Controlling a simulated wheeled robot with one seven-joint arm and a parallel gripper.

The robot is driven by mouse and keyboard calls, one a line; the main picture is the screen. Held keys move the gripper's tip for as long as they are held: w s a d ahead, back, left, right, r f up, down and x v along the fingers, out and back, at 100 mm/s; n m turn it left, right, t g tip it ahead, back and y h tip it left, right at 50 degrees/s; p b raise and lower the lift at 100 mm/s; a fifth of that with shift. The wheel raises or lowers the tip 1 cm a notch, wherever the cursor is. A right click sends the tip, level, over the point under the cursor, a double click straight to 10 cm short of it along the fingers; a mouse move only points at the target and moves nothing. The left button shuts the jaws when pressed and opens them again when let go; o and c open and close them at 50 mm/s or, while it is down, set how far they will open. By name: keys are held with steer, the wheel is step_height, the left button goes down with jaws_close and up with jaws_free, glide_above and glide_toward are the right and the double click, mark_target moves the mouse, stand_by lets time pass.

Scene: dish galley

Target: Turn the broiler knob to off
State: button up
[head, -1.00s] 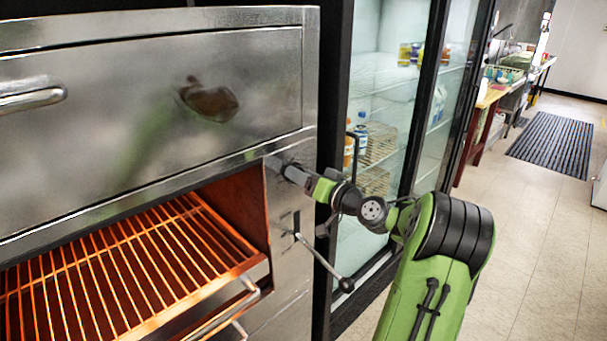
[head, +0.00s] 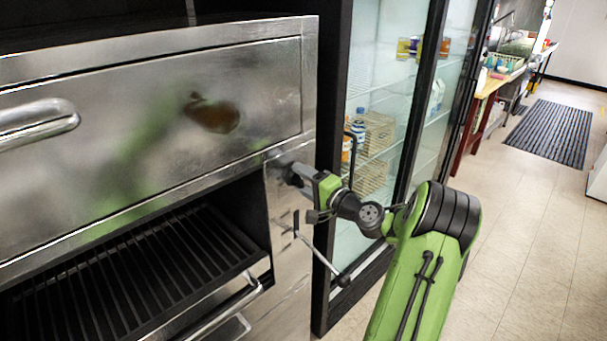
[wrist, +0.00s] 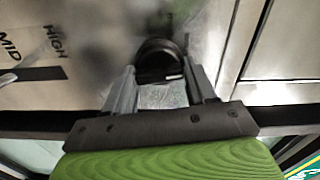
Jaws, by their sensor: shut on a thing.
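The broiler (head: 290,262) is a steel unit at the left of the head view, its open cavity dark and its grill rack (head: 150,265) black. The broiler knob (wrist: 160,60) is a dark round knob on the front panel in the wrist view, with a pale mark near its lower edge. My gripper (wrist: 163,90) is shut on the knob, one finger on each side.
A lever with a black ball end (head: 342,280) sticks out below my gripper. A drawer handle (head: 40,122) juts out at upper left. A glass-door fridge (head: 400,110) stands close on the right. The tiled floor beyond is open, with a black mat (head: 552,132).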

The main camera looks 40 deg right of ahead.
steer(key=shift+m+p, duration=0.45)
steer(key=shift+m, duration=0.35)
steer(key=shift+f, duration=0.1)
steer(key=o, duration=1)
steer(key=shift+s, duration=0.1)
steer(key=s, duration=0.5)
steer(key=s+b, duration=0.1)
steer(key=s, duration=0.4)
steer(key=s+b, duration=0.1)
steer(key=s, duration=0.4)
steer(key=shift+s+d, duration=0.25)
steer(key=shift+s, duration=0.1)
